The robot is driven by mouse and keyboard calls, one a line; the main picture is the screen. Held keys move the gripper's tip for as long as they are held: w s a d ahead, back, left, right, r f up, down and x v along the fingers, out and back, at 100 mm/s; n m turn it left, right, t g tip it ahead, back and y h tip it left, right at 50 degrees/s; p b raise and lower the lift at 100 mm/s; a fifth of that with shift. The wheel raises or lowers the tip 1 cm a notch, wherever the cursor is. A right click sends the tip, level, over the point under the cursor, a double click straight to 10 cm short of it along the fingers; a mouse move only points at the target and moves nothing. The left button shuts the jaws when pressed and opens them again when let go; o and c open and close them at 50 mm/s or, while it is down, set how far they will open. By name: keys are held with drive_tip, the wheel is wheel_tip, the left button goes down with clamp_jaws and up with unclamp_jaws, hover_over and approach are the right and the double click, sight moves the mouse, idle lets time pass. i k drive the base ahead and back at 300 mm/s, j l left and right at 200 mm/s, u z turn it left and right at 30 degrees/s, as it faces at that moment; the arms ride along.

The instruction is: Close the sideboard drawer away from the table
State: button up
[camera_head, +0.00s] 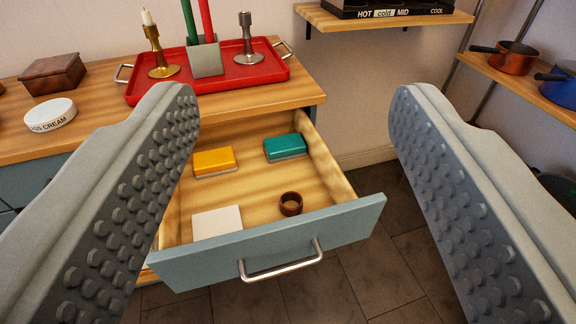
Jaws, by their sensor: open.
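The sideboard (245,95) has a wooden top and a blue-grey drawer (180,267) that stands pulled out. The drawer front has a silver bar handle (282,267). Inside lie a yellow sponge-like block (214,161), a teal block (285,147), a brown ring (291,204) and a white flat square (217,222). My gripper (295,100) is open and empty, its two grey studded fingers wide apart on either side of the drawer in the picture. The left finger hides the drawer's left side. No contact with the drawer front or handle shows.
On the sideboard top are a red tray (240,75) with candlesticks and a grey holder, a wooden box (53,74) and a white round dish (50,114). Shelves with pots (505,62) stand at right. Dark floor tiles (375,270) are clear beside the drawer.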

sight(332, 216)
drive_tip(key=k+l+u, duration=0.1)
drive_tip(key=k, duration=0.2)
drive_tip(key=k+j, duration=0.2)
drive_tip(key=k+j+z, duration=0.1)
drive_tip(key=k, duration=0.35)
drive_tip(key=j, duration=0.1)
